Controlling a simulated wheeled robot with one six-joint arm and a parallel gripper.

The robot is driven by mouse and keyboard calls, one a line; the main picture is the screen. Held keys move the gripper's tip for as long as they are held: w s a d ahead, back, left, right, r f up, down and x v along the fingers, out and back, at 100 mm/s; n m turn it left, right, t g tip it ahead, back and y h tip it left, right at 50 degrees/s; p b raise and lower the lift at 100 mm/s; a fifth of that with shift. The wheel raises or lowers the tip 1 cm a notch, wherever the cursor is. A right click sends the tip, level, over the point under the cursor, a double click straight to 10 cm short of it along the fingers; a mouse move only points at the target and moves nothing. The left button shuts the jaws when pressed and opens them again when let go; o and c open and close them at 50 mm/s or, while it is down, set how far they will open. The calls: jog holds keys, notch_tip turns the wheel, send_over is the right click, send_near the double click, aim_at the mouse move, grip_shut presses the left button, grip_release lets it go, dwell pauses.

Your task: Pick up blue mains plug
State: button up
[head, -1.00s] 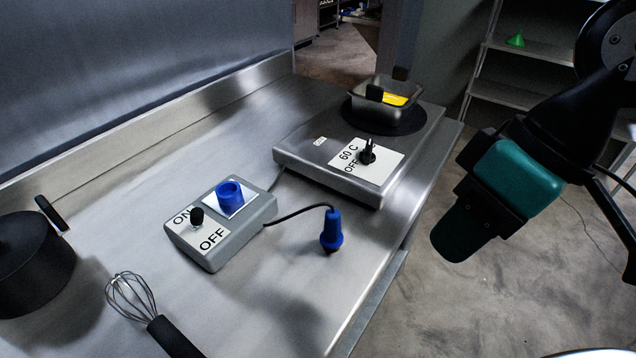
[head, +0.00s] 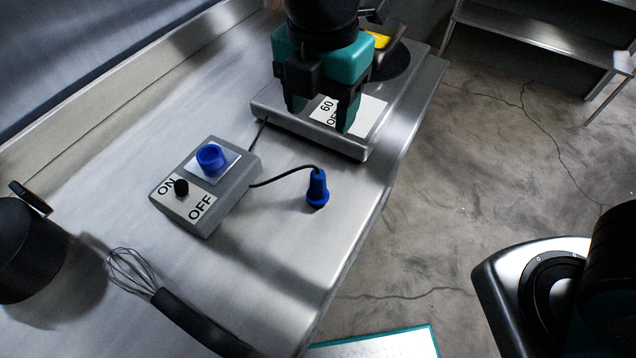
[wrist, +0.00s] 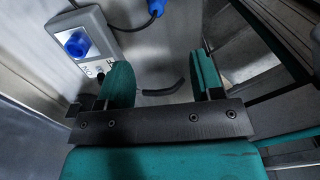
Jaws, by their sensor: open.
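The blue mains plug (head: 317,188) rests on the steel counter, to the right of the grey switch box, with its black cable curving off to the left. Its end also shows at the top of the wrist view (wrist: 156,7). My gripper (head: 319,108) is open and empty, with its fingers pointing down. In the head view it appears above the plug, in front of the hot plate, and apart from the plug. The wrist view shows the two teal fingers (wrist: 164,82) spread with a clear gap between them.
The grey switch box (head: 231,193) with a blue socket (head: 211,159) and ON/OFF knob stands left of the plug. The hot plate (head: 272,113) is behind, partly hidden by my gripper. A whisk (head: 190,318) and black pot (head: 30,255) lie left. The counter's right edge is close to the plug.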

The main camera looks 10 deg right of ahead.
aim_at(318, 173)
notch_tip(318, 173, down, 11)
jog(key=shift+f+p, duration=0.15)
jog(key=shift+p, duration=0.4)
jog(key=shift+w+a+f+p, duration=0.15)
jog(key=shift+f+p, duration=0.2)
jog(key=shift+f, duration=1.1)
jog(key=shift+w+f+p, duration=0.15)
jog(key=shift+f+p, duration=0.2)
jog(key=shift+f, duration=1.05)
jog(key=shift+c, duration=0.3)
jog(key=c, duration=0.9)
